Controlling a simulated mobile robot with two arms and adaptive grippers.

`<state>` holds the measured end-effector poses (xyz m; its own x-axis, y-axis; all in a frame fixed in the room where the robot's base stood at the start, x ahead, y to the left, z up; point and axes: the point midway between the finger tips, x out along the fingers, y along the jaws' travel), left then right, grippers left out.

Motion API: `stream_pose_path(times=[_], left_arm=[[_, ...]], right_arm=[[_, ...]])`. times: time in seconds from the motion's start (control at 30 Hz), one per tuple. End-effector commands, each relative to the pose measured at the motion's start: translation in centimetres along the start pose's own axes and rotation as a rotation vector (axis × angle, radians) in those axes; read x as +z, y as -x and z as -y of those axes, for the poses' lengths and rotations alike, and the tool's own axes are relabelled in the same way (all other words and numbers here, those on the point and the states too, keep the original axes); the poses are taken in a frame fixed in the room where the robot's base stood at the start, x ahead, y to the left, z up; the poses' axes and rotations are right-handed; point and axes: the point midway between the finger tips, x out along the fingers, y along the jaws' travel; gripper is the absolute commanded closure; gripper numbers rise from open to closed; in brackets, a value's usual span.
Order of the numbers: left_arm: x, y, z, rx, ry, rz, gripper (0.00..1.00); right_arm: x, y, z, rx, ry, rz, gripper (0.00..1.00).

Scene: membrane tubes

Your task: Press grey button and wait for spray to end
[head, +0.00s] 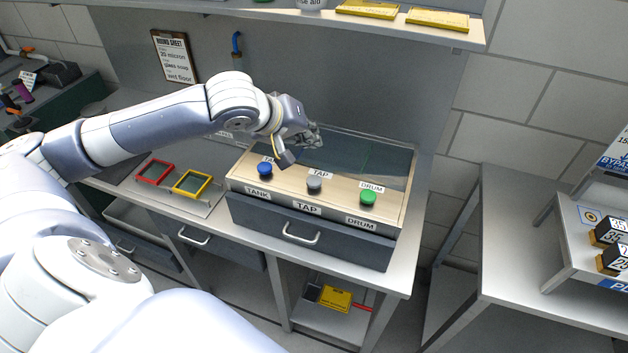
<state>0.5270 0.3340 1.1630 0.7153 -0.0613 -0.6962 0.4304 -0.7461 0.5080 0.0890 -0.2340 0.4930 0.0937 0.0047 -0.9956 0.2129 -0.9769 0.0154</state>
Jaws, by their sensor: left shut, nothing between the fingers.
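The grey button (314,185) sits in the middle of a wooden-topped panel (335,205), by the label TAP. A blue button (265,170) by the label TANK is to its left, and a green button (368,197) by the label DRUM is to its right. My left gripper (312,138) is shut and empty, above the back of the panel and behind the grey button in the picture. It looks apart from the button; its fingertips are small and partly hidden by the wrist. No spray is visible. My right gripper is out of view.
A red frame (155,172) and a yellow frame (191,183) lie on the counter left of the panel. A clear glass-like box (365,160) stands behind the buttons. A shelf (400,27) with yellow trays is above. A metal table (520,240) stands at right.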

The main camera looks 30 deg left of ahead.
Motion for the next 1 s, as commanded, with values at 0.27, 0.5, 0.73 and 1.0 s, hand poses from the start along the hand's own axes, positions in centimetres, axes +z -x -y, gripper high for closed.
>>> stream_pose_path(times=[0.27, 0.5, 0.73, 1.0], left_arm=[[1.7, -2.3, 1.7, 0.000, -0.001, 0.000, 1.00], [3.2, -4.3, 3.2, 0.000, -0.001, -0.001, 1.00], [4.2, -5.7, 4.2, -0.001, 0.000, 0.001, 1.00], [4.2, -5.7, 4.2, 0.000, 0.000, 0.000, 1.00]], right_arm=[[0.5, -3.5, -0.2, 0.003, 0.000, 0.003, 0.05], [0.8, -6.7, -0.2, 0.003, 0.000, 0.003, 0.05], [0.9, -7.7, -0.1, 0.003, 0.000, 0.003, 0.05], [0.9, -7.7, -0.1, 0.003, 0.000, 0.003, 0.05]])
